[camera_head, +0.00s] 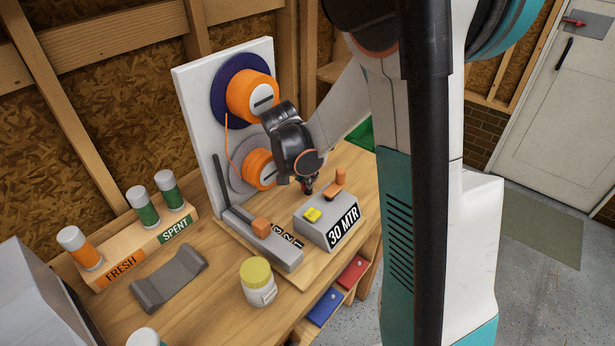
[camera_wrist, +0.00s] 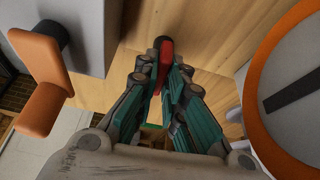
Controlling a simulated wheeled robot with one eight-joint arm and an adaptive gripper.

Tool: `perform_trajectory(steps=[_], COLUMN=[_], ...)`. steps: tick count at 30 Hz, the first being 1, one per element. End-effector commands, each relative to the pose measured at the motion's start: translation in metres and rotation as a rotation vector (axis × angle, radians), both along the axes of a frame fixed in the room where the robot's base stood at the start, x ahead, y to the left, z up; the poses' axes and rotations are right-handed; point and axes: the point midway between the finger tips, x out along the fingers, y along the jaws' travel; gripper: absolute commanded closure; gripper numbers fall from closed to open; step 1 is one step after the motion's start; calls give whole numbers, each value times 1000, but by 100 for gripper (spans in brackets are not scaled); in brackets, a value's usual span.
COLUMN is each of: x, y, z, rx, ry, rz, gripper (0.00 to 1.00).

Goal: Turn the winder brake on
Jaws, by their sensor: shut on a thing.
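The winder has a white upright board (camera_head: 196,125) with an upper orange spool (camera_head: 245,92) and a lower orange spool (camera_head: 257,170). My gripper (camera_head: 305,184) reaches down in front of the board, beside the grey "30 MTR" box. In the wrist view my gripper (camera_wrist: 163,72) is closed around a red lever (camera_wrist: 165,58) with a dark rounded end. Only a small red part of the lever shows in the head view (camera_head: 308,180). My fingers hide the rest. No label on the lever is readable, so I cannot tell its setting.
The grey box (camera_head: 316,228) carries a yellow button (camera_head: 312,214) and an orange handle (camera_head: 340,178), close to my gripper. A numbered grey slider with an orange knob (camera_head: 262,227) lies left of it. A yellow-lidded jar (camera_head: 257,283) stands in front.

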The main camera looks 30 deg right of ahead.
Motion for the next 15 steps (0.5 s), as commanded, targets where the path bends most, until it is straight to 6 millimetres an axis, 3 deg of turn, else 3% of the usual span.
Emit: perform_trajectory(steps=[15], x=[0], y=[1], z=[0], rx=[3], ry=[1], rz=[-91], gripper=[100])
